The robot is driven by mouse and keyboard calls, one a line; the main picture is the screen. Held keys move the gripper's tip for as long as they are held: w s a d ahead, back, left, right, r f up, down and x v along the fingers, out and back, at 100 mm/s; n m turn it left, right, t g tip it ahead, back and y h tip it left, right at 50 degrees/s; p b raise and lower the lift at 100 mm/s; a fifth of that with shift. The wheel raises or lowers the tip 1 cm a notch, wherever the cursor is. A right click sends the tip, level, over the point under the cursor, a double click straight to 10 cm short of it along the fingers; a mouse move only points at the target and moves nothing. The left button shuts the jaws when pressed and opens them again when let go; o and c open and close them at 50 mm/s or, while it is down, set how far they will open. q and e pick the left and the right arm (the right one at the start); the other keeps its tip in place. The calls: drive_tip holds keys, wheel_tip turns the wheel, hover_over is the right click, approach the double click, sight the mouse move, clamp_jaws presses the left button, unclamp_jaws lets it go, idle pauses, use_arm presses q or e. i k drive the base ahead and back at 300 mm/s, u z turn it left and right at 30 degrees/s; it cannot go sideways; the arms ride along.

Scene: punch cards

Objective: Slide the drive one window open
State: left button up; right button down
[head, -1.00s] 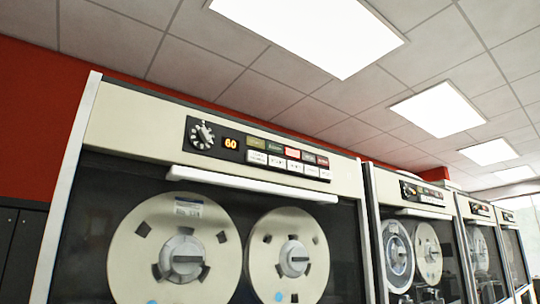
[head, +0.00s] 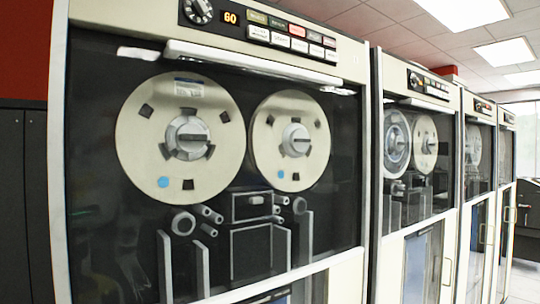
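A white horizontal bar (head: 250,64) runs along the top of the window. The window appears closed, with its lower edge on the cream rail below. Neither of my grippers is in view.
More tape drives (head: 420,90) stand in a row to the right, with lower doors and handles. A dark cabinet (head: 22,200) stands at the left before a red wall (head: 24,50). Some floor (head: 523,280) shows at the far right.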

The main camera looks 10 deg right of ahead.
sight(173, 49)
drive_tip(key=u, duration=2.45)
drive_tip(key=k, duration=0.9)
drive_tip(key=z, duration=1.75)
